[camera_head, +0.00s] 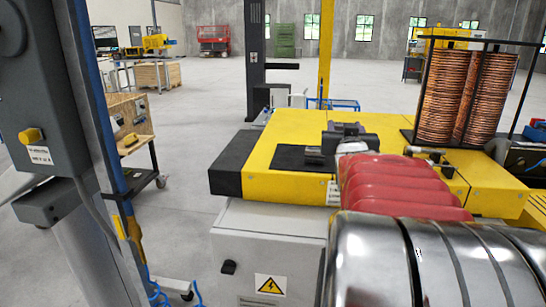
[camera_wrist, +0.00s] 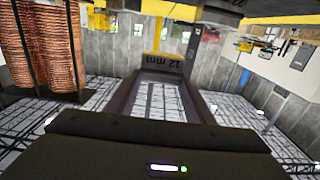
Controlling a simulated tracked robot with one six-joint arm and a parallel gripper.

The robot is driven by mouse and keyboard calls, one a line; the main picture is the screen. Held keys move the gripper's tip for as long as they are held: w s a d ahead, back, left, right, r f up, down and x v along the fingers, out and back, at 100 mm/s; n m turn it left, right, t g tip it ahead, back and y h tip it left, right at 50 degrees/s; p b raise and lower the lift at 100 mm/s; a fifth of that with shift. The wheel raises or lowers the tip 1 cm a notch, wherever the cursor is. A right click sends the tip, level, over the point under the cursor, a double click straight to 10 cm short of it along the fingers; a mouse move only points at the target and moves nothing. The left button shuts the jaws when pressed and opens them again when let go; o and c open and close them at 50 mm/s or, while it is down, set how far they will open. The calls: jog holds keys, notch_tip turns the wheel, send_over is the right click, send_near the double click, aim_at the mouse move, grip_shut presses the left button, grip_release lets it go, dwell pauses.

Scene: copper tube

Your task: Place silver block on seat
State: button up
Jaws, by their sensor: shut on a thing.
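In the wrist view, my gripper (camera_wrist: 162,82) is shut on a dark grey block marked "12 mm" (camera_wrist: 163,63), its lettering upside down; I take this for the silver block. In the head view, my red and silver arm reaches over the yellow machine from the lower right and partly hides my gripper. Small dark grey parts (camera_head: 314,155) show there at a black plate (camera_head: 285,160) on the machine top. I cannot tell which of these is the held block or the seat, or whether the block touches anything.
The yellow machine (camera_head: 285,122) has a black left end (camera_head: 232,165) and stands on a grey cabinet (camera_head: 265,240). Copper coils (camera_head: 440,95) stand in a dark frame at the right. A wheeled cart (camera_head: 132,120) stands at the left, with open floor between.

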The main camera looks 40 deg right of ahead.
jog(key=shift+s+f, duration=0.1)
jog(key=shift+f, duration=2.5)
jog(key=shift+f, duration=0.1)
jog(key=shift+f, duration=1.8)
jog(key=shift+f, duration=0.1)
jog(key=o, duration=1.6)
jog(key=shift+f, duration=0.1)
jog(key=shift+s+a, duration=0.1)
jog(key=shift+s+a, duration=0.15)
jog(key=shift+a, duration=0.05)
jog(key=v, duration=1.1)
